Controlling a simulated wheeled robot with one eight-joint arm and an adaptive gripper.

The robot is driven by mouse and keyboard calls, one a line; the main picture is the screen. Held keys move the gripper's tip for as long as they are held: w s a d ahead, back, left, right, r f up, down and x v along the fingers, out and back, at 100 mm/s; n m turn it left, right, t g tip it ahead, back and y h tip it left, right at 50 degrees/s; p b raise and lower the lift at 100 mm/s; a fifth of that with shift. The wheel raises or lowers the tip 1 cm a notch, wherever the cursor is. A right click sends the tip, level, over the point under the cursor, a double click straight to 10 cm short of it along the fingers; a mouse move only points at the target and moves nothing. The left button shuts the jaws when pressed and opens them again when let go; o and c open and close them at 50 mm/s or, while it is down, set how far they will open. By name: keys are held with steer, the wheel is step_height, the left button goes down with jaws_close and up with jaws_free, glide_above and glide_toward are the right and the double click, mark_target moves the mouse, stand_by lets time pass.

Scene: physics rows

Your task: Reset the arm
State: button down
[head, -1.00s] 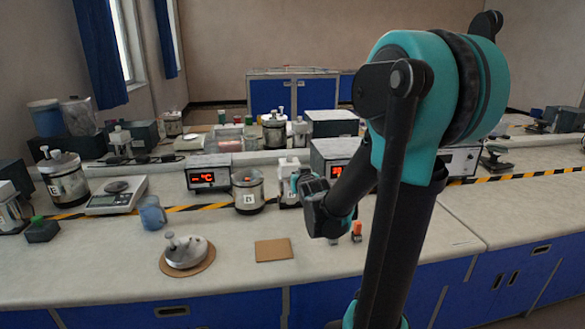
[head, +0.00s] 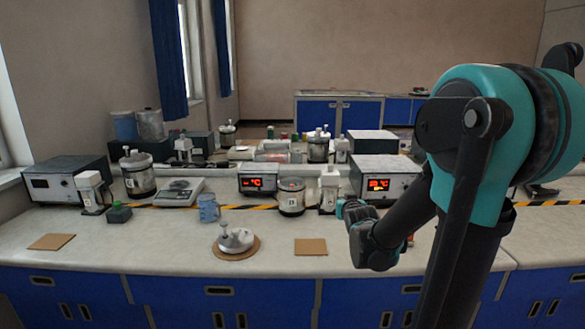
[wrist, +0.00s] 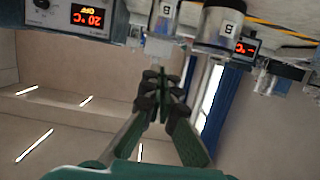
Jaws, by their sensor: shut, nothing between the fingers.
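My arm, teal and black, stands on the right of the head view, with its forearm reaching down and left over the bench. My gripper (head: 355,210) is at the forearm's end, above the bench near the heater with the red display; its fingers are hard to make out there. In the wrist view, my gripper (wrist: 161,76) shows its dark green fingers closed together at the tips. Nothing is held between them. The wrist picture is upside down, with the bench things at the top and the ceiling below.
On the bench (head: 150,235) are a metal lid (head: 235,240) on a round cork mat, a square cork mat (head: 310,246), a blue beaker (head: 208,208), a balance (head: 180,191), a labelled jar (head: 291,197) and a heater box (head: 383,180). The front strip is mostly clear.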

steer(key=s+d+f+g, duration=0.1)
steer(key=s+f+g, duration=0.4)
steer(key=s+f, duration=0.4)
steer(key=s+d+f+g, duration=0.1)
steer(key=s+f+g, duration=0.4)
steer(key=s, duration=1.6)
step_height(320, 180, down, 4)
steer(key=shift+r+g, duration=0.1)
steer(key=shift+g, duration=0.3)
